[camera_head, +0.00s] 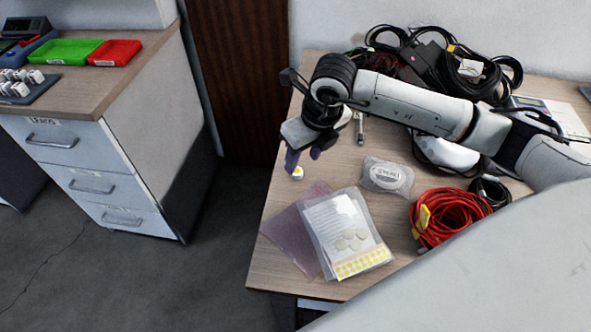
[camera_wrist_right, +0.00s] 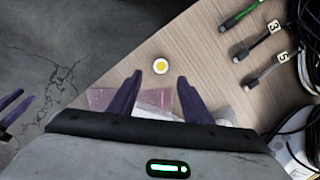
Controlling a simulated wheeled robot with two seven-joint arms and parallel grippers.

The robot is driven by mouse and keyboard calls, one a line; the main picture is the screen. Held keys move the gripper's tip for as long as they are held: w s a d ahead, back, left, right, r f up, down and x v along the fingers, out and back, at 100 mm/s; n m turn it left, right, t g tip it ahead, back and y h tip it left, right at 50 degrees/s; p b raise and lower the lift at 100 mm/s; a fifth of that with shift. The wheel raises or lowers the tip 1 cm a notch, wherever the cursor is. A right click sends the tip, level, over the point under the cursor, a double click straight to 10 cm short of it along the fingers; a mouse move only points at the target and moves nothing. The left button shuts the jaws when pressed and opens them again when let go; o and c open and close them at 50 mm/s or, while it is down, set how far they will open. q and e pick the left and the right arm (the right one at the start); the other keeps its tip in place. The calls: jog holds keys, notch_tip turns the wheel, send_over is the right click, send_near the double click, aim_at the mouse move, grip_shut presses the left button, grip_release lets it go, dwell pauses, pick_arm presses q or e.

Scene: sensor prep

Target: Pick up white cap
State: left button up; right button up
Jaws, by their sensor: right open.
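The white cap (camera_head: 298,172) is a small round piece with a yellow centre, lying near the left edge of the wooden table (camera_head: 283,205). It also shows in the right wrist view (camera_wrist_right: 160,66), just beyond the fingertips and roughly centred between them. My right gripper (camera_head: 302,157) is open and empty, with its purple fingers close to the cap; I cannot tell the exact height. Its two spread fingers show in the right wrist view (camera_wrist_right: 158,82). Purple fingers at the left edge of that view (camera_wrist_right: 14,108) look like my left gripper, partly cut off.
Clear bags (camera_head: 345,235) with a sheet and flat discs lie in front. A bagged round item (camera_head: 387,176), a red cable coil (camera_head: 447,218) and black cables (camera_head: 440,65) sit to the right and back. A drawer cabinet (camera_head: 75,145) stands left across a floor gap.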

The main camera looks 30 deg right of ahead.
aim_at(297, 171)
jog(key=shift+w+p+x, duration=0.15)
jog(key=shift+x, duration=1.4)
jog(key=shift+w+p+x, duration=0.15)
jog(key=shift+x, duration=1.4)
jog(key=shift+r, duration=0.1)
jog(key=c, duration=1.1)
